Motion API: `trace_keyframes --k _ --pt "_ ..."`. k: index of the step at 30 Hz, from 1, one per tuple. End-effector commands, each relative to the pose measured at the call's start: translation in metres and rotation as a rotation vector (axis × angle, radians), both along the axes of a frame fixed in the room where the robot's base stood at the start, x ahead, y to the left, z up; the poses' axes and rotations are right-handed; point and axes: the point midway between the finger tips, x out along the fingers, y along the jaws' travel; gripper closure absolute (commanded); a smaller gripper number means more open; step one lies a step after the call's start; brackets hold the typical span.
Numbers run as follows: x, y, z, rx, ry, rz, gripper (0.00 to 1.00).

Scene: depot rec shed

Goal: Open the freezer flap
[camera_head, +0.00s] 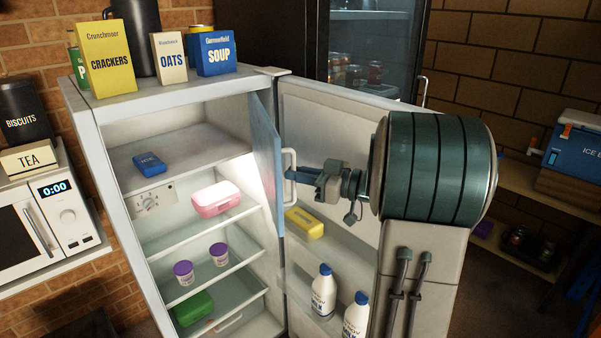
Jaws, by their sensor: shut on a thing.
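The freezer flap (266,165) is a light blue panel at the top of the open white fridge. It is swung out, hinged on the right side of the compartment, and seen nearly edge-on. Its white handle (290,160) is on the side facing my arm. My gripper (293,175) is shut on the handle, with its blue fingers reaching in from the right. The freezer compartment (205,150) shows open, with a blue ice pack (149,162) on its floor. The exact finger contact is too small to see clearly.
The fridge door (335,120) stands open behind my arm, with milk bottles (324,292) and a yellow box (304,223) in its shelves. Cartons (107,60) stand on the fridge top. A microwave (45,230) is at left, shelving (550,178) at right.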

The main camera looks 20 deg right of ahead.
Motion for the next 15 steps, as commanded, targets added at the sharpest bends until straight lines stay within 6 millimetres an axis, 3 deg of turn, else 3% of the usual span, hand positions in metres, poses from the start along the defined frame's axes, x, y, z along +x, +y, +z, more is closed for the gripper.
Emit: trace_keyframes --k 13,15 --pt "0.0051 -0.0034 0.0014 -0.001 -0.005 0.001 1.00" --pt "0.0051 -0.0039 0.0016 -0.001 -0.006 0.000 0.73"
